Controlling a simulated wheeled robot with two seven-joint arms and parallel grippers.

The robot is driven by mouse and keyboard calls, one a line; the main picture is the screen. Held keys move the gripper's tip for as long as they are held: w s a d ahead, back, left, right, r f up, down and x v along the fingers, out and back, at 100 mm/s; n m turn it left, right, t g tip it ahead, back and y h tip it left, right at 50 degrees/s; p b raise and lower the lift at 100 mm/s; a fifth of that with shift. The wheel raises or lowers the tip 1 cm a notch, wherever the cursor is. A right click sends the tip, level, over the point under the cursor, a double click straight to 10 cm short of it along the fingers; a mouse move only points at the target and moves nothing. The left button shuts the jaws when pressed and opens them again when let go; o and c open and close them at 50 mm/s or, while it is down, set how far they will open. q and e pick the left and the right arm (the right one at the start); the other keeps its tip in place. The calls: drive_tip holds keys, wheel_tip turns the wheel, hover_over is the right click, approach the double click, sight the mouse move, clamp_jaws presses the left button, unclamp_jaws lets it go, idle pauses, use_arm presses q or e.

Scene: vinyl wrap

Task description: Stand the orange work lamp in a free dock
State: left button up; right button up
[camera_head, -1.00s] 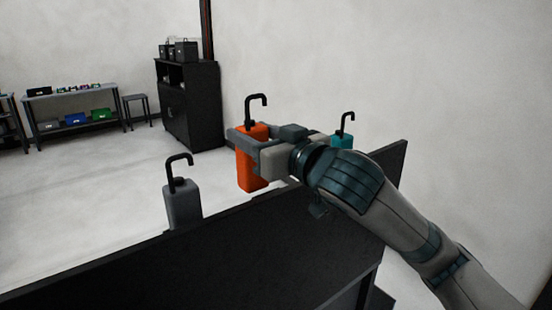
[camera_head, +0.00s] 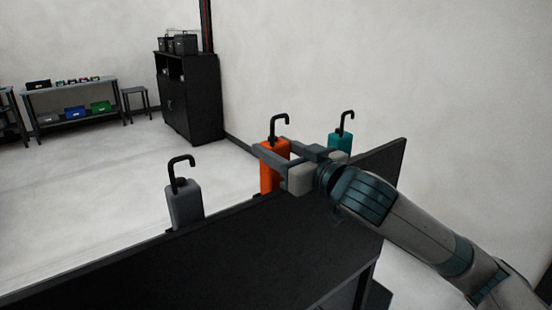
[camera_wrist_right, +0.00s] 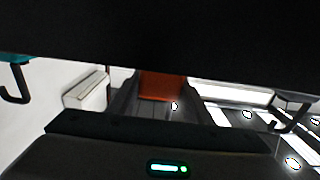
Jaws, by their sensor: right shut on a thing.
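The orange work lamp (camera_head: 269,174) with its black hook stands upright at the far edge of the dark table. My right gripper (camera_head: 271,150) is shut on its upper body. The lamp's foot is partly hidden by the table edge, so I cannot tell whether it sits in a dock. In the right wrist view the orange body (camera_wrist_right: 163,88) shows between the fingers. A grey lamp (camera_head: 185,206) stands at the edge to the left, and a teal lamp (camera_head: 340,142) stands to the right. My left gripper is not in view.
The dark table top (camera_head: 230,255) is clear. A black cabinet (camera_head: 192,100) with boxes on it stands at the back wall. A shelf table (camera_head: 75,100) with coloured bins and a stool (camera_head: 137,98) stand at the far left.

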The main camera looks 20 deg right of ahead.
wheel_tip(320, 180, down, 2)
drive_tip(key=shift+f+p, duration=0.2)
drive_tip(key=shift+p, duration=0.15)
drive_tip(key=shift+f, duration=0.25)
drive_tip(key=o, duration=1.4)
drive_tip(key=shift+o, duration=0.2)
